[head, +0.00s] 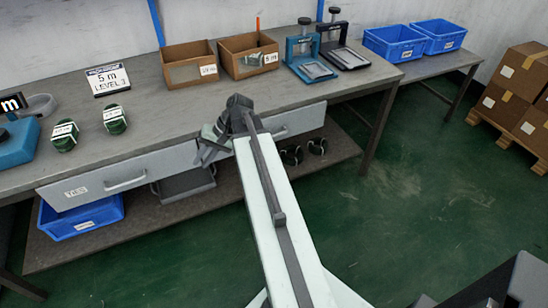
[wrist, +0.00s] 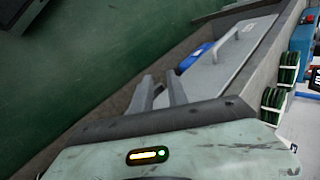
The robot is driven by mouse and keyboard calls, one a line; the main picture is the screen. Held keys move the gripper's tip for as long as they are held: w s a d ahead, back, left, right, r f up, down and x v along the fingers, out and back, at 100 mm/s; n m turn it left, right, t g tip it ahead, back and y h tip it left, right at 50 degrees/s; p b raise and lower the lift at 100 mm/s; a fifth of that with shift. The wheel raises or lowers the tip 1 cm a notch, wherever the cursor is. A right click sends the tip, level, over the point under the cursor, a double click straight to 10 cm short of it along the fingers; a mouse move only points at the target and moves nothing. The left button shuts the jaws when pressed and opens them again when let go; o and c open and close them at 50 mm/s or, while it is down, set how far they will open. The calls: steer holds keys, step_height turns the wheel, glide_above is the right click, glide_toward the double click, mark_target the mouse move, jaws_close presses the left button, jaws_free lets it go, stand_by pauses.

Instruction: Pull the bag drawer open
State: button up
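Two light grey drawers hang under the workbench (head: 150,130). The left drawer (head: 90,190) has a bar handle (head: 125,182) and a small label that I cannot read clearly; it looks closed. Its front (wrist: 222,72) and handle (wrist: 234,44) also show in the wrist view, beyond my fingertips. The right drawer (head: 303,119) is partly hidden behind my arm, with its handle (head: 283,131) just right of the arm. I cannot tell from the labels which is the bag drawer. My gripper (head: 207,150) is in front of the bench between the two handles. In the wrist view its fingers (wrist: 160,80) are apart and empty.
A blue bin (head: 80,217) and a grey box (head: 186,184) stand on the lower shelf. The bench top carries green coils (head: 115,120), cardboard bins (head: 190,65) and presses (head: 310,60). Stacked cartons (head: 510,95) stand at the right. Green floor is clear in front.

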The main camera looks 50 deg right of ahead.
steer(key=s+d+f+m+t+y+b, duration=0.1)
steer(key=d+f+m+t+b, duration=0.2)
steer(key=d, duration=0.5)
steer(key=s+d+f+m+t+b, duration=0.1)
steer(key=s+d+f+t+b, duration=0.15)
steer(key=d+b, duration=0.35)
steer(key=s+d+r+m+t+h+b, duration=0.1)
steer(key=s+d+m+t+b, duration=0.15)
steer(key=s+d, duration=0.45)
steer(key=s+d+r+m+t+b, duration=0.1)
steer(key=s+d+m+t+b, duration=0.2)
steer(key=d, duration=0.8)
steer(key=shift+n, duration=0.85)
steer(key=b+x, duration=0.1)
steer(key=x, duration=0.7)
steer(key=shift+w+b, duration=0.3)
steer(key=shift+b, duration=0.05)
jaws_close()
